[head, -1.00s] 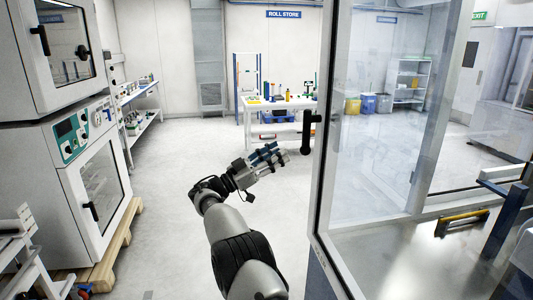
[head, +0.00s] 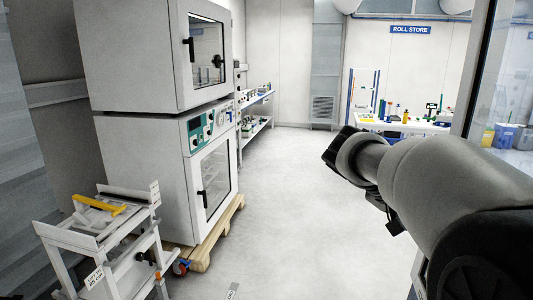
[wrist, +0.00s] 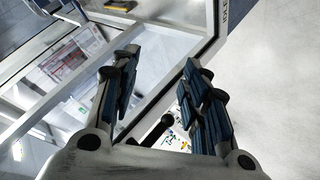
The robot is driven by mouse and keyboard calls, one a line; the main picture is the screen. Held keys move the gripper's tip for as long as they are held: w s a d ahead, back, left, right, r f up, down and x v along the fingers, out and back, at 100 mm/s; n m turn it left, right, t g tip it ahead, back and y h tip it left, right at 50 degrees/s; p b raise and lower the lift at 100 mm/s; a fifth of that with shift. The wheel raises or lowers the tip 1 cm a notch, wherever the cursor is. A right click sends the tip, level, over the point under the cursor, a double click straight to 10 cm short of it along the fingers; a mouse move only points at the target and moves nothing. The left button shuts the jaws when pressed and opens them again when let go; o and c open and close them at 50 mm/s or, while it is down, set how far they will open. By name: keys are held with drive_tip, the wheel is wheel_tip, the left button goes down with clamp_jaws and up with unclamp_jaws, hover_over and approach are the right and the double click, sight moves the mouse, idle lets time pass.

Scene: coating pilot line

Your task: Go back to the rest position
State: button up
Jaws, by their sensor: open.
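My gripper (wrist: 160,95) is open and empty in the wrist view, its two blue-padded fingers well apart. Beyond the fingers are the framed glass door (wrist: 212,45) of an enclosure and its black handle (wrist: 157,130); I cannot tell the exact gap between them. In the head view my arm reaches in from the right edge, and its far end hides the gripper fingers. A strip of the door's dark frame (head: 474,75) shows behind my arm.
A white oven stack (head: 150,140) stands on a wooden pallet (head: 208,243) at left. A white cart (head: 75,235) with a yellow-handled tool (head: 100,204) is in front of it. A bench (head: 400,126) stands at the back. The middle floor (head: 290,210) is clear.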

drive_tip(key=s+a+f+n+t+y, duration=0.1)
drive_tip(key=s+a+f+n+y, duration=0.2)
drive_tip(key=s+a, duration=0.6)
drive_tip(key=s+a+f+n+t+y, duration=0.1)
drive_tip(key=s+a+f+n+y, duration=0.3)
drive_tip(key=s, duration=1.2)
drive_tip(key=a+f+y, duration=0.3)
drive_tip(key=a+f, duration=0.2)
drive_tip(key=shift+s+a+t, duration=0.15)
drive_tip(key=shift+a+t, duration=0.25)
